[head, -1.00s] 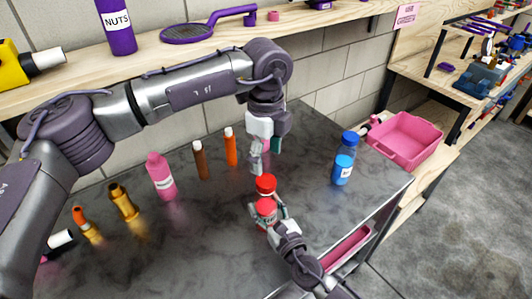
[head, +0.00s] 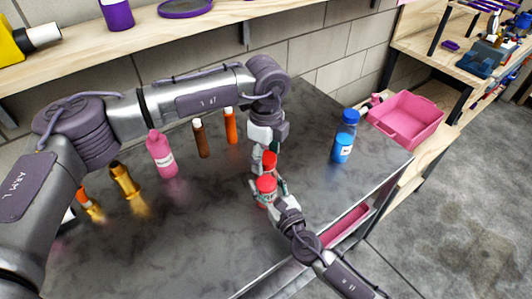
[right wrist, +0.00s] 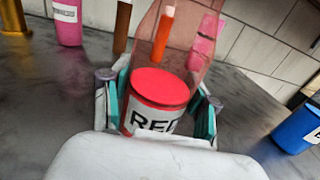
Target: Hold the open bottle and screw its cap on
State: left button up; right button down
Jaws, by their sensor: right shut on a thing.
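The open bottle (head: 266,188) is clear with red contents and stands upright. In the right wrist view the bottle (right wrist: 158,95) shows a white label starting "RE"; its upper end is out of frame. My right gripper (right wrist: 160,112) is shut on its lower body, a finger on each side. In the head view my right gripper (head: 268,195) comes from the front right. The red cap (head: 269,160) shows at the bottle's upper end, directly under my left gripper (head: 263,156). The left fingers partly hide the cap, and I cannot tell whether they grip it or whether it touches the neck.
A blue bottle (head: 345,138) stands to the right. A pink bottle (head: 161,155), a brown bottle (head: 201,139) and an orange bottle (head: 231,126) stand behind left. A pink crate (head: 406,120) lies beyond the table's right edge. The table between is clear.

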pick_arm(q)
jog(key=c, duration=1.1)
jog(key=shift+o, duration=0.2)
jog(key=m, duration=1)
jog(key=shift+m, duration=0.3)
jog(key=m, duration=1)
jog(key=shift+m, duration=0.4)
jog(key=m, duration=1)
jog(key=shift+m, duration=0.4)
jog(key=m, duration=0.6)
jog(key=shift+f, duration=0.1)
jog(key=m, duration=0.5)
jog(key=shift+m, duration=0.4)
jog(key=o, duration=1.4)
jog(key=shift+c, duration=0.2)
